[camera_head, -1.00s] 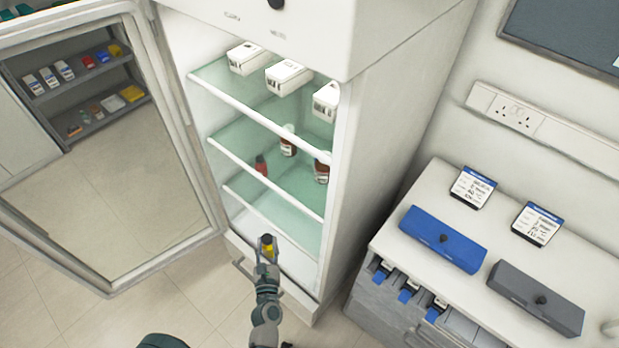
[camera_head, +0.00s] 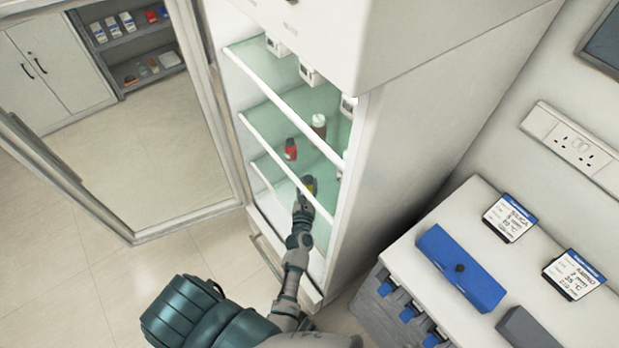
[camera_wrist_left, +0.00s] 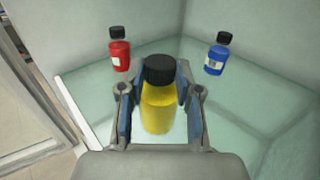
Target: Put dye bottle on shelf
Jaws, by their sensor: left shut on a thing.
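The dye bottle, yellow with a black cap, shows large in the left wrist view (camera_wrist_left: 158,105) and small in the head view (camera_head: 311,183). My left gripper (camera_wrist_left: 155,98) is shut on it, a finger on each side, and holds it upright. In the head view my left gripper (camera_head: 303,203) reaches into the open cabinet. The glass shelf (camera_wrist_left: 90,85) lies around and under the bottle; I cannot tell whether the bottle touches it. A red bottle (camera_wrist_left: 119,50) stands behind left and a blue bottle (camera_wrist_left: 219,54) behind right. My right gripper is out of view.
The open glass door (camera_head: 150,130) stands left of the cabinet. The upper shelf edge (camera_head: 285,115) runs above my gripper, and the cabinet's side wall (camera_head: 400,170) is close on the right. A brown bottle (camera_head: 319,128) and white boxes (camera_head: 311,72) stand higher inside.

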